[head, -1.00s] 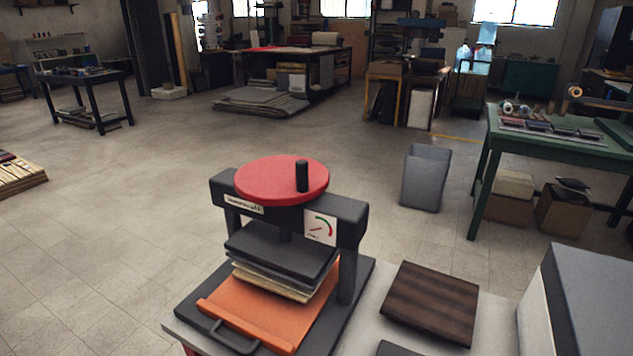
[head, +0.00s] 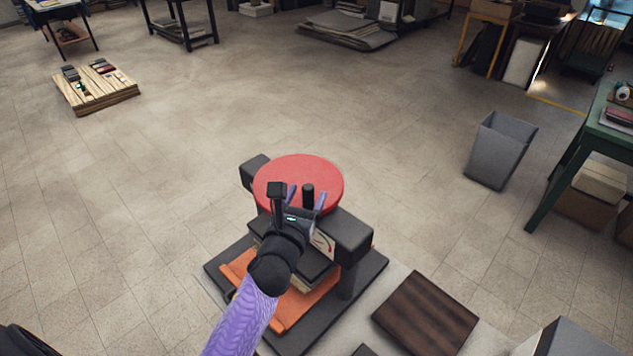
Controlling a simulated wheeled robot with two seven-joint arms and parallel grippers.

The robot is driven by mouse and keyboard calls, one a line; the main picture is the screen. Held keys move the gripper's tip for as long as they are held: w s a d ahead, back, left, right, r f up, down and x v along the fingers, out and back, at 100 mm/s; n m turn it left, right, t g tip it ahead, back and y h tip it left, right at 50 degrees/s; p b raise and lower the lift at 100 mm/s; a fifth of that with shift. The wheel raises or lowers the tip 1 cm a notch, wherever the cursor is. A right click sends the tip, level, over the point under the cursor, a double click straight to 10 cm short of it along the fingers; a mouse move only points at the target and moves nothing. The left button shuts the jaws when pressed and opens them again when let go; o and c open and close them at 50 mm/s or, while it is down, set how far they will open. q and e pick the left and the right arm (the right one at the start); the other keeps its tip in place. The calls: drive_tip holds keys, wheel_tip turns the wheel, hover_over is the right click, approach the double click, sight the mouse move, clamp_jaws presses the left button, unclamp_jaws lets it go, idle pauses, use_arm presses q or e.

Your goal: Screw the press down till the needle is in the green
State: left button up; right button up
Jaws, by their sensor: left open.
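The press (head: 352,233) stands on a pale bench, with a red round wheel (head: 290,170) on top. A black upright knob (head: 308,193) rises from the wheel's near right part. My left gripper (head: 306,196) is open, its two purple fingers on either side of the knob; I cannot tell whether they touch it. The gauge (head: 323,243) on the crossbar is partly hidden by my gripper, and its needle is too small to read against the green. The stack under the plate and the orange sheet (head: 238,268) are partly covered by my arm. My right gripper is not in view.
A dark wooden board (head: 427,312) lies on the bench right of the press. A grey box (head: 570,340) stands at the lower right. A grey bin (head: 500,150) and a green table (head: 580,150) stand beyond. Open floor lies behind the press.

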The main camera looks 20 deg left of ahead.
sight(311, 185)
use_arm(q)
drive_tip(key=shift+w+a, duration=0.15)
drive_tip(key=shift+w, duration=0.75)
drive_tip(key=shift+w+a, duration=0.1)
drive_tip(key=shift+w, duration=0.8)
clamp_jaws()
